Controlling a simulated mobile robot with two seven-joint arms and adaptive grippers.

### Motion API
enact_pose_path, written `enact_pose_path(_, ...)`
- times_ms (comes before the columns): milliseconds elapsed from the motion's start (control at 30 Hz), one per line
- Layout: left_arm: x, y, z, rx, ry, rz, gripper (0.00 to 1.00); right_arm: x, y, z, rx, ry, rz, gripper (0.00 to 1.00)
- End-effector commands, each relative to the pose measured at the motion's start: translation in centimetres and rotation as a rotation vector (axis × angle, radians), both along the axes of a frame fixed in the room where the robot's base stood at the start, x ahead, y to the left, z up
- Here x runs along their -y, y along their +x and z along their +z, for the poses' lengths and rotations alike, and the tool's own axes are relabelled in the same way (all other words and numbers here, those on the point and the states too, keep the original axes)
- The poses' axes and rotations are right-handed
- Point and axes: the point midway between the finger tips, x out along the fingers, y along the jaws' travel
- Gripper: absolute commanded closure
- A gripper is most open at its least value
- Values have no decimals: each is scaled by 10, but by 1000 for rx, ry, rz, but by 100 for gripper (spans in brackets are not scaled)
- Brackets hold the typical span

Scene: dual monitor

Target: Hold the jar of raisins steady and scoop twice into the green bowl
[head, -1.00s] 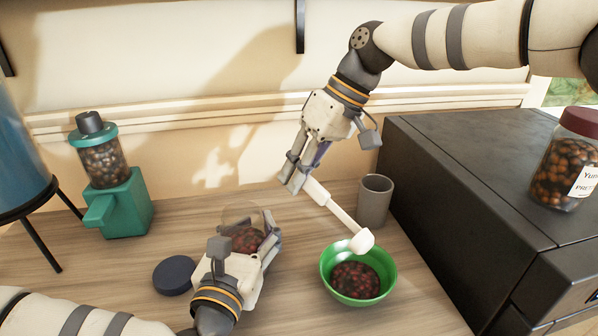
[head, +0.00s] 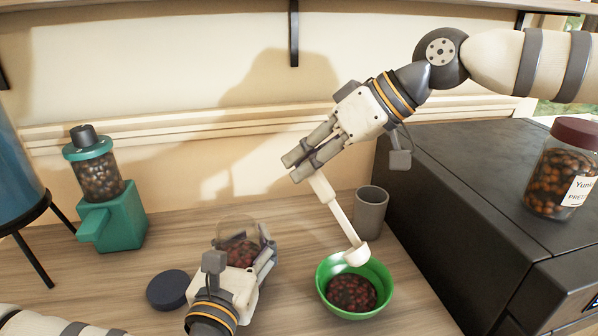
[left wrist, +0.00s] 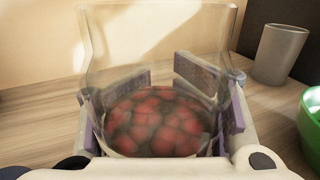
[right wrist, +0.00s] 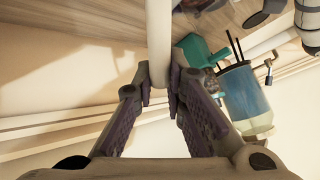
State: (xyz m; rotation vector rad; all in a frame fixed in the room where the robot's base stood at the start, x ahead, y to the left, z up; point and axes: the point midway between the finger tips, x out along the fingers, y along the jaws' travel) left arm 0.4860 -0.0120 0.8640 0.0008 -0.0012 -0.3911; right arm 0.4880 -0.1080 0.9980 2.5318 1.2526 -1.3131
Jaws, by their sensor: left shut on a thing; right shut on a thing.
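The clear jar of raisins (head: 238,230) stands open on the table, with dark red raisins in its lower part. My left gripper (head: 250,262) is shut around it; the left wrist view shows the jar (left wrist: 155,60) between the fingers. My right gripper (head: 305,163) is shut on the handle of a white scoop (head: 338,212), also seen in the right wrist view (right wrist: 159,40). The bowl holds dark red raisins. Whether the scoop head holds any is unclear.
A grey cup (head: 371,212) stands behind the bowl, beside a large black box (head: 470,190). A jar with a red lid (head: 560,170) sits on the box. A dark round lid (head: 168,290) and a green dispenser (head: 115,215) are at the left.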

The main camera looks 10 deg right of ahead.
Motion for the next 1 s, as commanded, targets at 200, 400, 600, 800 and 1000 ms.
enact_pose_path(200,0,0,-1,-1,0,0,93,10,-17,18,145,88,-1,100)
enact_pose_path(400,0,0,-1,-1,0,0,93,19,-32,32,279,163,-2,100)
enact_pose_path(600,0,0,0,-1,0,0,93,29,-50,43,413,243,-3,100)
enact_pose_path(800,0,0,0,-1,0,0,93,39,-67,55,535,313,-2,100)
enact_pose_path(1000,0,0,0,-1,0,0,93,48,-82,70,637,372,-2,100)
